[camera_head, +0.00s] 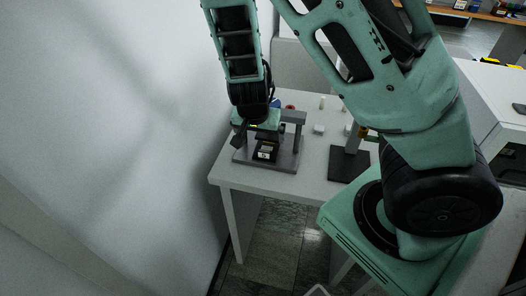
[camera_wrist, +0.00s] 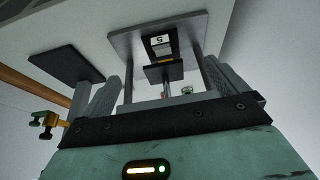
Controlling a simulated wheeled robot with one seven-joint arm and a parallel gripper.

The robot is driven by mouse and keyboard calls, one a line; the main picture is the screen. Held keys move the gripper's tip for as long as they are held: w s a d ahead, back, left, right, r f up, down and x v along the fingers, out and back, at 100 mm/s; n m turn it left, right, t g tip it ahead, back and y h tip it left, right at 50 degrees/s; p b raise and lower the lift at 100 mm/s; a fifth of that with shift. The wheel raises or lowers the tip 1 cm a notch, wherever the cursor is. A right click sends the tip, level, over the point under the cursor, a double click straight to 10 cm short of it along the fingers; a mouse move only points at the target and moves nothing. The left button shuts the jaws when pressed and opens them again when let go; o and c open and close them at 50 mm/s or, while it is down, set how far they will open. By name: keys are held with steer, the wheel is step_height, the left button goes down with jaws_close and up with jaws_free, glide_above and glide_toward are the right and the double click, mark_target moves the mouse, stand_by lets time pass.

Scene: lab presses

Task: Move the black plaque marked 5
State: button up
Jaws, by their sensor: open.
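The black plaque (camera_wrist: 158,43) with a white label marked 5 lies on the grey base plate (camera_wrist: 200,25) of a small press in the wrist view. In the head view the plaque (camera_head: 265,154) sits at the front of the press base (camera_head: 250,158), its number too small to read. My gripper (camera_wrist: 164,78) is open and empty, its two grey fingers spread to either side of the plaque's line of sight. In the head view my gripper (camera_head: 250,132) hangs over the left part of the press and hides some of it. The plaque appears apart from the fingers.
The press has upright posts (camera_head: 297,138) and a top beam (camera_head: 293,116) close to my gripper. A stand with a black plate (camera_head: 348,164) is to its right. Small white blocks (camera_head: 319,129) lie behind. A wall (camera_head: 130,120) is close on the left.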

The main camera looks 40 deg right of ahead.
mark_target(264, 152)
steer(key=b+x, duration=0.2)
steer(key=x, duration=1.2)
steer(key=shift+w+f, duration=0.1)
steer(key=shift+d, duration=0.1)
steer(key=c, duration=1.1)
